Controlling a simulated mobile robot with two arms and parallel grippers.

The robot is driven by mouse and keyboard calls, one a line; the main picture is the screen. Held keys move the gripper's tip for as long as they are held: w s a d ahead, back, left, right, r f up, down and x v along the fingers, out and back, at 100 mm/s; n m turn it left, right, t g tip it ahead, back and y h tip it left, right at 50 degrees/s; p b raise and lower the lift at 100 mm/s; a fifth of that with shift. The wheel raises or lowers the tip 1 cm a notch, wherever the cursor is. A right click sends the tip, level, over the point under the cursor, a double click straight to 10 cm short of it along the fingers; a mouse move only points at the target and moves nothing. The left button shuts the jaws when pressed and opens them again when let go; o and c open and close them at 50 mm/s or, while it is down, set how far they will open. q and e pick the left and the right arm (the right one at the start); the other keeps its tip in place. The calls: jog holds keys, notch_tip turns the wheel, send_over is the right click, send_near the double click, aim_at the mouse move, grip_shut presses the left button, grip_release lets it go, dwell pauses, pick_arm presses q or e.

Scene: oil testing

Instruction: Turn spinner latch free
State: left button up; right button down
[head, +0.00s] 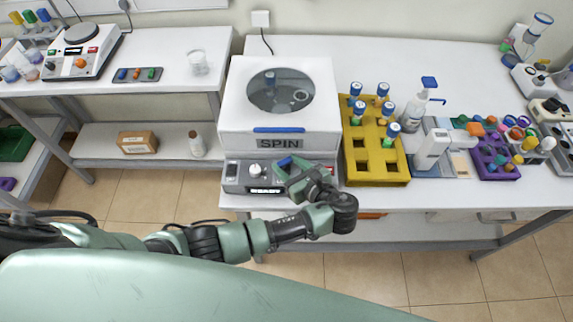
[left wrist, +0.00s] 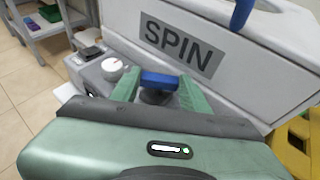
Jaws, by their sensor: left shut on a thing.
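The spinner (head: 232,110) is a white box marked SPIN with a round window in its lid; the lid looks closed and has a blue handle bar (head: 279,130) at its front edge. A blue latch (head: 284,161) sits on the grey front panel below the SPIN label. My left gripper (head: 290,171) reaches it from the front and is shut on it. In the left wrist view the blue latch (left wrist: 160,79) lies between the two green fingers, with a dark round base below it. A white dial (left wrist: 113,69) is beside it. My right gripper is not in view.
A yellow rack (head: 377,176) with several blue-capped tubes stands close to the right of the spinner. A READY display (head: 265,190) is on the panel. A dispenser bottle (head: 414,110) and purple rack (head: 494,160) are farther right. A side table (head: 170,98) is at left.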

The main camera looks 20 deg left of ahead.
pick_arm(q)
jog(key=shift+w+d+n+g+y+b, duration=0.15)
jog(key=shift+n+g+y+b, duration=0.2)
jog(key=shift+n+g+y, duration=0.55)
jog(key=shift+n, duration=0.3)
jog(key=o, duration=1.4)
jog(key=shift+c, duration=0.2)
